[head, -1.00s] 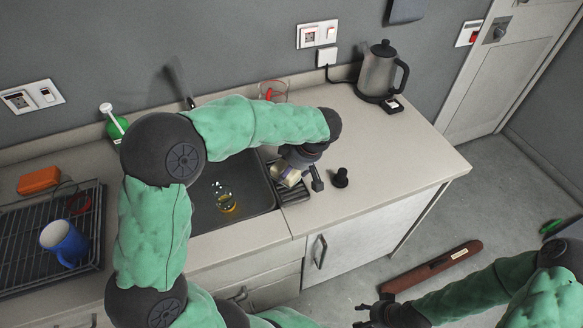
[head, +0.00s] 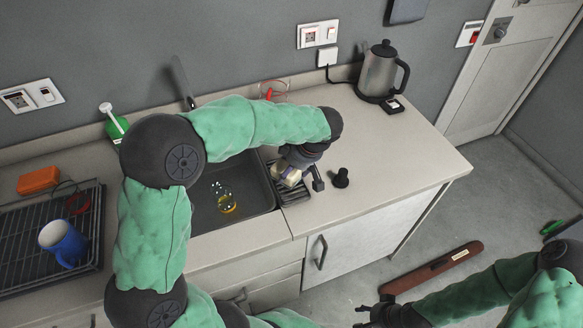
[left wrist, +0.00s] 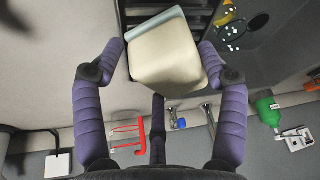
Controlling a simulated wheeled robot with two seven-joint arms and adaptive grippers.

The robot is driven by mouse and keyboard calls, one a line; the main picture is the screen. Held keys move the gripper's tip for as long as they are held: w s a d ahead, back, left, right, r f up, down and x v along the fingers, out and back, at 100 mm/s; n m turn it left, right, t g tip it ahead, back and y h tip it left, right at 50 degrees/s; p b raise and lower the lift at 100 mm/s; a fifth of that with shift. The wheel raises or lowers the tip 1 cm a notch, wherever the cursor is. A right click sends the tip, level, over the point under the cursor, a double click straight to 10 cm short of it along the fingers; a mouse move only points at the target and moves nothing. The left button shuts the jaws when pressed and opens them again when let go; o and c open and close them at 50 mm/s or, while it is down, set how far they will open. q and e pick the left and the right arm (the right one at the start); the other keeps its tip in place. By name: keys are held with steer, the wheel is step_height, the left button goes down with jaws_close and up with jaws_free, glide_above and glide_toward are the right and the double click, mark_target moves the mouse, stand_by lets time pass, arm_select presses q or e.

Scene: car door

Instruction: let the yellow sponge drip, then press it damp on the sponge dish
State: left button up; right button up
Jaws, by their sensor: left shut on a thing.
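The sponge (left wrist: 165,55) is a pale cream-yellow block with a grey-blue layer along one edge. My left gripper (head: 291,172) is shut on it, with a purple finger on each side in the left wrist view (left wrist: 165,68). The sponge also shows in the head view (head: 289,176). The black slatted sponge dish (head: 294,195) lies on the counter at the sink's right edge, partly hidden under the sponge and gripper. I cannot tell whether the sponge touches it. My right gripper (head: 366,314) is low at the bottom right, away from the counter; its opening is unclear.
A black stopper (head: 341,178) stands just right of the dish. A kettle (head: 378,72), a red-marked clear container (head: 273,92) and a drying rack (head: 20,262) with a blue mug (head: 64,242) are around.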

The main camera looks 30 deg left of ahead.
arm_select(q)
steer(key=shift+f+b, duration=0.1)
steer(key=shift+b, duration=0.2)
stand_by(0.6)
steer(key=shift+s+f+b, duration=0.1)
steer(key=shift+f+b, duration=0.1)
steer(key=shift+b, duration=0.4)
stand_by(1.1)
stand_by(0.3)
steer(key=shift+r+p, duration=2.85)
steer(key=shift+r, duration=2.4)
